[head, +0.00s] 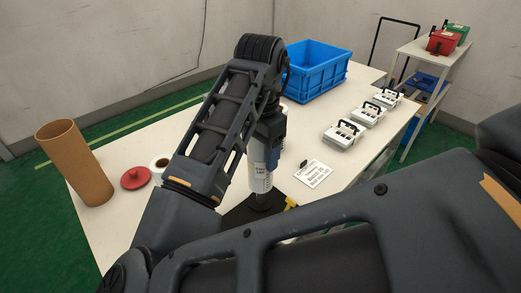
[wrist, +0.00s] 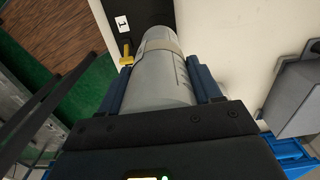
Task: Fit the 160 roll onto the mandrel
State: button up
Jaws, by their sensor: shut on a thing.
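The pale roll (head: 261,179) is upright, with a small printed label on its side that I cannot read surely. My gripper (head: 270,140) is shut on its upper part; in the wrist view the two blue fingers (wrist: 160,82) press on both sides of the roll (wrist: 160,68). A tan band rings its far end. The dark mandrel part (head: 259,201) shows right under the roll's lower end, on a black plate (head: 238,215). I cannot tell whether the roll sits around the mandrel or just above it.
A yellow lever (head: 291,203) is beside the plate, with a printed card (head: 313,173) to the right. A brown tube (head: 75,160), red knobbed disc (head: 135,178) and small white roll (head: 159,166) stand left. A blue crate (head: 316,72) and several grey-white boxes (head: 342,136) are farther back.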

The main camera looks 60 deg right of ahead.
aim_at(261, 172)
jog(key=shift+f+b, duration=2.4)
jog(key=shift+f, duration=0.85)
jog(key=o, duration=1.2)
jog(key=shift+r+p, duration=0.9)
jog(key=shift+r, duration=3.05)
